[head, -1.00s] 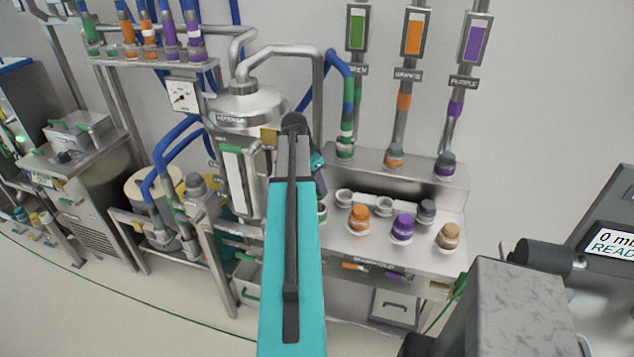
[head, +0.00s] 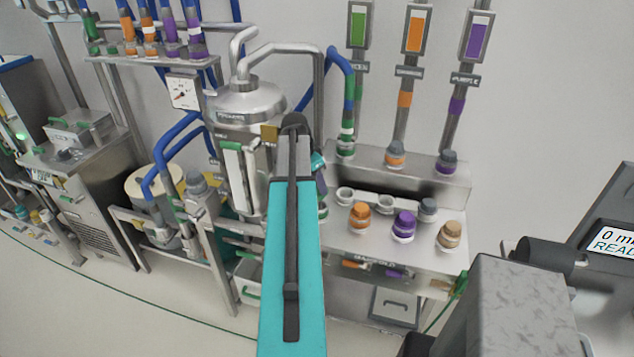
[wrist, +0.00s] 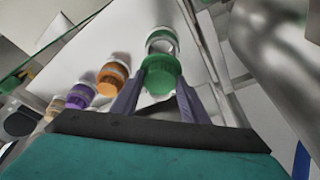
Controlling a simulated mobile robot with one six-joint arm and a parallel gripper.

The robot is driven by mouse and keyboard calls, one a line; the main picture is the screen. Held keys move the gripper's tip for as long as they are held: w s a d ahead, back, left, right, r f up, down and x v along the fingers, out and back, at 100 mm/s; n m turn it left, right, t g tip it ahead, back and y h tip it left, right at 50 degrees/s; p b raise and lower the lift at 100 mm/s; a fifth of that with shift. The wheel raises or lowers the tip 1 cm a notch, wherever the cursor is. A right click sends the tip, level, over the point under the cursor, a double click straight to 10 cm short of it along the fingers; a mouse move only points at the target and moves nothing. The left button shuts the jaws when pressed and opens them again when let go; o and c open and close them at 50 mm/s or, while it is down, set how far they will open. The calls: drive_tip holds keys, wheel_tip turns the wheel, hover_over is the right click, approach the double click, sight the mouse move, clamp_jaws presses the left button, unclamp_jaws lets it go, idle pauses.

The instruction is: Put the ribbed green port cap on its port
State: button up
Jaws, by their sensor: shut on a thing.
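My gripper (wrist: 165,98) is shut on the ribbed green port cap (wrist: 160,76), with one dark purple finger on each side of it. Directly beyond the cap in the wrist view is a pale cylindrical port (wrist: 161,46) with a green band. The cap overlaps the port's near end in this view; I cannot tell whether they touch or whether the cap is seated. In the head view my teal arm hides the cap and most of the gripper. A sliver of green (head: 323,212) shows beside the arm at the bench's left end.
In the wrist view the orange cap (wrist: 112,76) is nearest, left of my gripper. A steel vessel (head: 250,105) stands behind the arm.

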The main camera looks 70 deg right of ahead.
drive_tip(key=shift+f+b, duration=0.5)
drive_tip(key=shift+f, duration=0.4)
drive_tip(key=shift+f, duration=0.15)
drive_tip(key=shift+f+b, duration=0.6)
drive_tip(key=shift+f, duration=0.35)
drive_tip(key=shift+f+b, duration=0.7)
drive_tip(key=shift+f, duration=0.4)
idle(1.5)
drive_tip(key=o, duration=1.3)
drive_tip(key=shift+r, duration=0.15)
